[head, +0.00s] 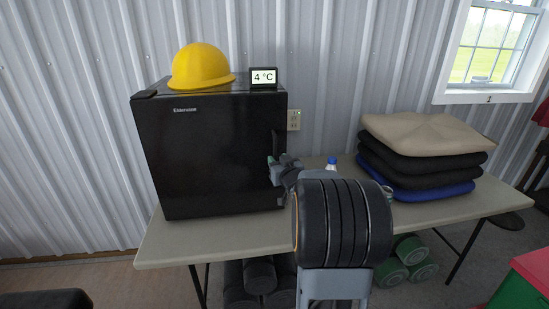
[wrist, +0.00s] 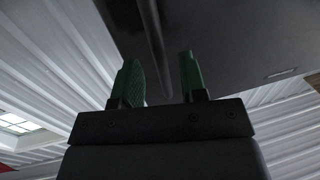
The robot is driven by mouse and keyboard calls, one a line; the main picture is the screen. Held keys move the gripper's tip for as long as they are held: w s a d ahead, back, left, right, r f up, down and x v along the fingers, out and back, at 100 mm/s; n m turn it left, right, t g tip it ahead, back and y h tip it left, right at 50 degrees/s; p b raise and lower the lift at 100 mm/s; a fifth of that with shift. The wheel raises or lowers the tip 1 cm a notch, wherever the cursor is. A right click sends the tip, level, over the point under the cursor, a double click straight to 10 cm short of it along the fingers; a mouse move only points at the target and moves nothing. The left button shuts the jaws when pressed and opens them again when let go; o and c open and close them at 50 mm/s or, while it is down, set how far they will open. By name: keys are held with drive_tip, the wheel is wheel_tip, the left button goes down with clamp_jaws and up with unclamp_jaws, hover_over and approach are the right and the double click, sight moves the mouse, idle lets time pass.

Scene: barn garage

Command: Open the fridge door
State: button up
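The black fridge (head: 205,150) stands on the table and its door looks closed. A dark vertical handle (head: 276,146) runs along the right edge of the door. My gripper (head: 274,167) is at that edge, beside the lower part of the handle. In the wrist view my gripper (wrist: 161,80) has its two green fingers apart. The dark bar of the handle (wrist: 154,40) runs down toward the gap between them, with the fridge door (wrist: 235,40) to its right. I cannot tell whether either finger touches the handle.
A yellow hard hat (head: 201,68) and a 4 °C display (head: 263,77) sit on the fridge. The table (head: 225,238) also holds a blue-capped bottle (head: 332,164) and stacked cushions (head: 420,155) to the right. Green and black rolls lie underneath. A red-and-green box (head: 525,285) is at lower right.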

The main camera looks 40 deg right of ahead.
sight(276, 158)
drive_tip(key=shift+x, duration=1.6)
clamp_jaws()
